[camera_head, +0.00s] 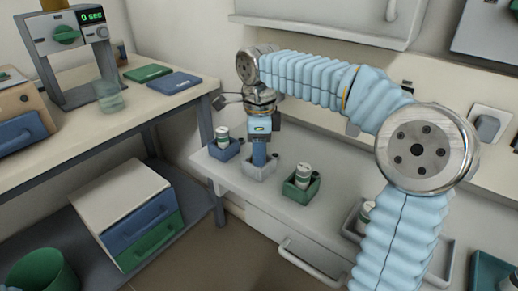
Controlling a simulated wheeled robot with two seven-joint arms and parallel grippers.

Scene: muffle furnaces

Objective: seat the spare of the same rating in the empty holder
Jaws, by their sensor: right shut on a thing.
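My right gripper (260,143) points straight down over the white holder (249,171), the middle one of three on the bench. It is shut on a spare; a narrow blue shape shows between the gripper body and the holder, and I cannot tell fingers from spare there. Its lower end meets the holder's opening in the picture; how deep it sits is hidden. The blue holder (229,155) on the left has a white and green cylinder (223,135) upright in it. The green holder (296,192) on the right has a similar cylinder (303,174). My left gripper is out of view.
Another white and green cylinder (367,211) stands in a grey tray (350,224), partly behind my right arm. The pale bench (328,205) has free room around the green holder. A side table (140,102) stands to the left; a cabinet (330,18) hangs above.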

